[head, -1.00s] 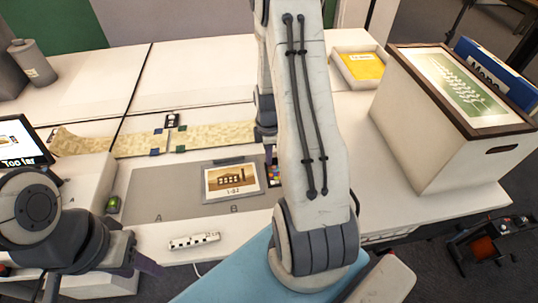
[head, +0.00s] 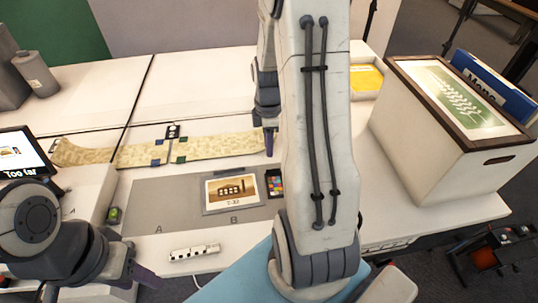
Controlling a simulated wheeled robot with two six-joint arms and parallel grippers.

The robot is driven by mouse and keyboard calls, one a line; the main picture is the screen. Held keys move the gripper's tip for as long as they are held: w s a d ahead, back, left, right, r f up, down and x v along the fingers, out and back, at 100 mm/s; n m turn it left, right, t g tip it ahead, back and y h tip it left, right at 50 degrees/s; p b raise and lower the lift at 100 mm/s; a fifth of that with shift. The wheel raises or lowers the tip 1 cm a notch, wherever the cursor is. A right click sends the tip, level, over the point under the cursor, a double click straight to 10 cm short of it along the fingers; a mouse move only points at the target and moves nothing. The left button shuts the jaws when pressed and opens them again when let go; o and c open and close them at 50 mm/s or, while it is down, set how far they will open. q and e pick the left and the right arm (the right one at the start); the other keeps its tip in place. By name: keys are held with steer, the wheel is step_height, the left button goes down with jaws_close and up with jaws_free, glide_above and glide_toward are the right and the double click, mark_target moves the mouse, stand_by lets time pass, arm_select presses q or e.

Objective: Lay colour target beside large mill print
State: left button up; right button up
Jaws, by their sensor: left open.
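The colour target (head: 275,184), a small dark card with coloured patches, lies at the right end of the grey mat. It is just right of the mill print (head: 232,190), a tan picture of a building on a grey sheet above the letter B. My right gripper (head: 268,140) is beyond the target, apart from it in the picture. One dark finger points down; the other is not clear and nothing is seen held. My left gripper (head: 105,286) is low at the left front, open, partly cut off and far from the target.
The grey mat (head: 150,190) has bare room at A. A patterned strip (head: 215,147) lies behind it with small weights. A white scale bar (head: 194,252) lies in front. A screen (head: 22,155) stands left. A large box (head: 425,145) and yellow-filled tray (head: 366,78) stand right.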

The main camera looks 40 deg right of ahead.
steer(key=s+a+r+m, duration=0.1)
steer(key=a+r, duration=0.3)
steer(key=a, duration=0.5)
steer(key=s+a+r, duration=0.1)
steer(key=a+r, duration=0.2)
steer(key=a, duration=0.7)
steer(key=s+a+r+m+y, duration=0.1)
steer(key=s+a+r+m, duration=0.2)
steer(key=s+a, duration=0.8)
steer(key=s, duration=0.3)
steer(key=shift+s+a+r, duration=0.2)
steer(key=shift+a, duration=0.2)
steer(key=shift+r, duration=0.1)
